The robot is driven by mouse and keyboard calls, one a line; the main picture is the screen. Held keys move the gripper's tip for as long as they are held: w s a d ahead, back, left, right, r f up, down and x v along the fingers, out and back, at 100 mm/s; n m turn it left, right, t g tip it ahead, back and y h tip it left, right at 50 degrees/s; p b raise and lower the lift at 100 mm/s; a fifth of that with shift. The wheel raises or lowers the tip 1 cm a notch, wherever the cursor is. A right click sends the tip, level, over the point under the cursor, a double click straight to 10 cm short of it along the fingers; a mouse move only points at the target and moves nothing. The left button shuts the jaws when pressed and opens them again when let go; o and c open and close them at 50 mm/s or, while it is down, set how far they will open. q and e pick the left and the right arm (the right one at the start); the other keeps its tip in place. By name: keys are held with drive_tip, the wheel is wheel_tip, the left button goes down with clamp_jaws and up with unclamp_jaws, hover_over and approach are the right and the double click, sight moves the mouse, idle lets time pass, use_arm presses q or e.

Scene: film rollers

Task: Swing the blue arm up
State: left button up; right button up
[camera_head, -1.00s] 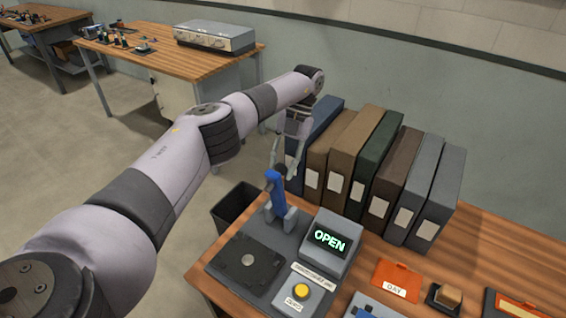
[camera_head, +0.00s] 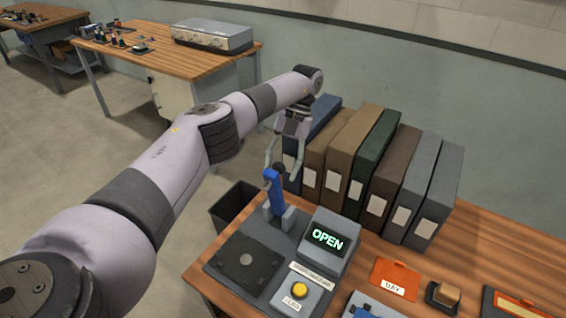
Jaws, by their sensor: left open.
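The blue arm (camera_head: 275,191) stands nearly upright between grey brackets at the back of a grey device (camera_head: 224,277) on the wooden table. A dark round knob tops it. The device's display (camera_head: 327,239) reads OPEN. My left gripper (camera_head: 281,168) is open and points down, with its fingers around or just beside the knob; I cannot tell whether they touch it. My right gripper is not in view.
A row of binders (camera_head: 375,165) stands close behind and right of my left gripper. A yellow button (camera_head: 299,290) sits at the device's front. A dark bin (camera_head: 234,205) is left of the table. An orange DAY card (camera_head: 394,273) and a stamp (camera_head: 443,295) lie to the right.

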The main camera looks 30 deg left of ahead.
use_arm(q)
wheel_tip(320, 180, up, 10)
idle(0.6)
idle(0.5)
